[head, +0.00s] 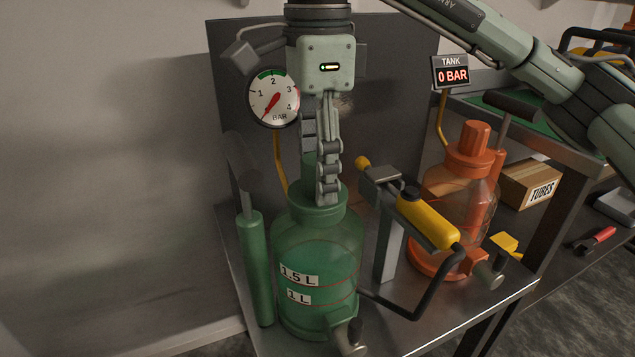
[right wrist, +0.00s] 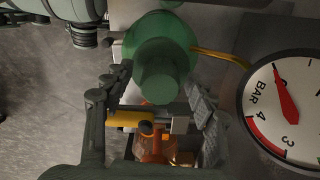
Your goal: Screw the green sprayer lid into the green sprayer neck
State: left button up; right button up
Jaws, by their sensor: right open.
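The green sprayer (head: 315,255) stands upright at the front left of the metal bench, with level labels on its body. Its green lid (head: 310,172) is upright at the neck (head: 325,219), partly hidden behind my finger; how deep it sits I cannot tell. In the right wrist view the lid (right wrist: 160,82) shows from above, between the fingers. My right gripper (head: 322,185) points straight down over the sprayer. Its fingers are open on both sides of the lid, and I see no clear contact. My left gripper is not in view.
A gauge (head: 273,97) is on the dark panel behind. A green pump cylinder (head: 256,265) stands left of the sprayer. A yellow-handled fixture (head: 428,220) stands close on the right, then an orange sprayer (head: 458,195). A TANK display (head: 452,73) reads 0 BAR.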

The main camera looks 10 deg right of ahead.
jog(key=n, duration=1)
jog(key=shift+n+p, duration=0.3)
jog(key=n, duration=0.9)
jog(key=shift+c, duration=0.3)
